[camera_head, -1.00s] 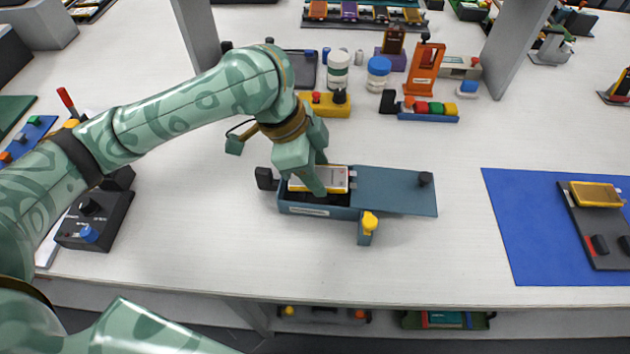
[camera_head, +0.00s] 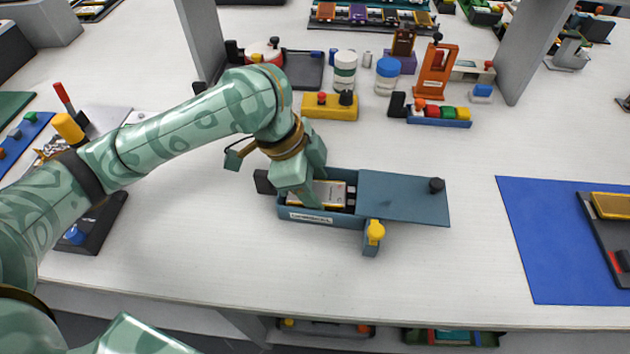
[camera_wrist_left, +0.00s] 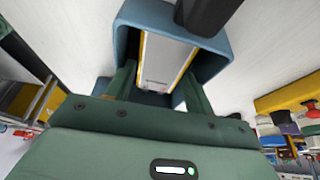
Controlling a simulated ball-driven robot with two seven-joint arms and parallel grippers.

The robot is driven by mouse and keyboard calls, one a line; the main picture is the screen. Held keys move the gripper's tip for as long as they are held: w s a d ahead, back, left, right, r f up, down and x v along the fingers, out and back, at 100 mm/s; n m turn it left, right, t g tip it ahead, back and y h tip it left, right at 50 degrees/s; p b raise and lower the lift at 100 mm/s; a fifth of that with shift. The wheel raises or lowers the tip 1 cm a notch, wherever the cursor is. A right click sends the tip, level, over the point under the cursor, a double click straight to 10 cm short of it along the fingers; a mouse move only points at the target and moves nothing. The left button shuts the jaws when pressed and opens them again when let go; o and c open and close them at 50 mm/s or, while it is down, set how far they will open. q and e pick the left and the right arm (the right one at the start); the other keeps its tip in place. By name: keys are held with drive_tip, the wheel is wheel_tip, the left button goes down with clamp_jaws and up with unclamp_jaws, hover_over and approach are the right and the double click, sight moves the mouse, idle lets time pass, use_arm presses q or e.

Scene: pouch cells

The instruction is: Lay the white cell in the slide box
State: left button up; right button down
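The white cell (camera_head: 330,192), pale with yellow edges, lies low inside the blue-grey slide box (camera_head: 300,214), in the middle of the table. The box's lid (camera_head: 400,198) is slid out to the right, leaving the left part open. My left gripper (camera_head: 312,197) reaches down into this opening at the cell's left end. In the left wrist view its two fingers (camera_wrist_left: 160,85) lie against both long edges of the cell (camera_wrist_left: 165,62), between the box walls (camera_wrist_left: 122,40). The cell's underside is hidden. My right gripper is not in view.
A yellow latch (camera_head: 376,231) sticks out at the box's front. Behind stand a yellow button block (camera_head: 330,112), jars (camera_head: 387,76) and an orange stand (camera_head: 437,72). A blue mat (camera_head: 540,240) lies to the right. The table in front of the box is clear.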

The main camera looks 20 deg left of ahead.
use_arm(q)
drive_tip(key=shift+r, duration=0.3)
drive_tip(key=p+v, duration=0.7)
drive_tip(key=v, duration=0.4)
drive_tip(key=shift+r, duration=0.35)
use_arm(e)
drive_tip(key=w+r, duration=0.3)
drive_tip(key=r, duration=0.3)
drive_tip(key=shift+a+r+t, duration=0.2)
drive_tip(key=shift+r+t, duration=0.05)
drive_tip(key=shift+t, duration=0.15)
use_arm(q)
drive_tip(key=shift+s+a, duration=0.15)
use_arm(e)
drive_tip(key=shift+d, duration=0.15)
